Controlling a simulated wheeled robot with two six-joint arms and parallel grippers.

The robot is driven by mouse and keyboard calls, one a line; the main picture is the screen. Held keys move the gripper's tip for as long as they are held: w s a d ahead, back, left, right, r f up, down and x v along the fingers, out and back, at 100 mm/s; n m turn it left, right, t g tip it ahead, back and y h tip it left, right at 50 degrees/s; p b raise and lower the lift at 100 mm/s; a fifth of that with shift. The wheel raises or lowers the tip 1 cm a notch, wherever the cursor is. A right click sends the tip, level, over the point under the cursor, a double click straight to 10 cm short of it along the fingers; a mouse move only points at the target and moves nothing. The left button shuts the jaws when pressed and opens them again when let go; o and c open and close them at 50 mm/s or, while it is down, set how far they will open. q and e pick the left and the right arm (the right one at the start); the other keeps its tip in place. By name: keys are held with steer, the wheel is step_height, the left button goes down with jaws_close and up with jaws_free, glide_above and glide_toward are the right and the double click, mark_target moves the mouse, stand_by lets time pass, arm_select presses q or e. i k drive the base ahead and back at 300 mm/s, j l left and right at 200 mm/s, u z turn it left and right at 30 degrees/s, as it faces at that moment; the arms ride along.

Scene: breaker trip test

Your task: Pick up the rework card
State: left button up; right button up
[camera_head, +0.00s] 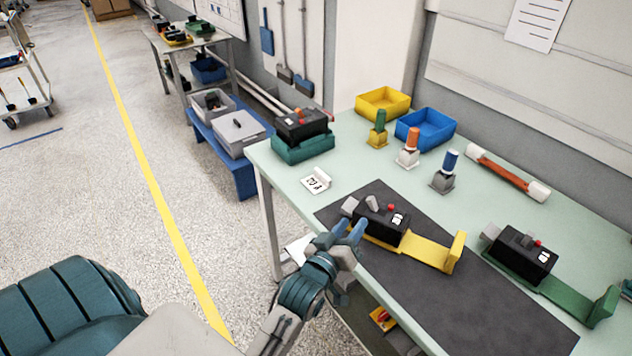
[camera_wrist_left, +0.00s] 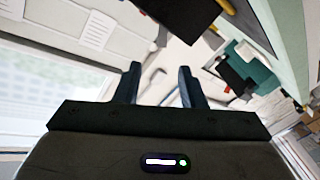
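I cannot pick out the card in that view. My right gripper does not show clearly.
Behind stand three colored-handled tools on small blocks, a yellow bin (camera_head: 383,103), a blue bin (camera_head: 426,128) and an orange rod (camera_head: 507,174). The bench around the card is mostly clear.

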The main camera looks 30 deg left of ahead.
mark_target(319, 182)
steer(key=i+j, duration=0.1)
steer(key=j, duration=0.25)
steer(key=i+j, duration=0.1)
steer(key=j, duration=0.25)
steer(key=i+j, duration=0.15)
steer(key=j, duration=0.15)
steer(key=i+j, duration=0.1)
steer(key=j, duration=0.25)
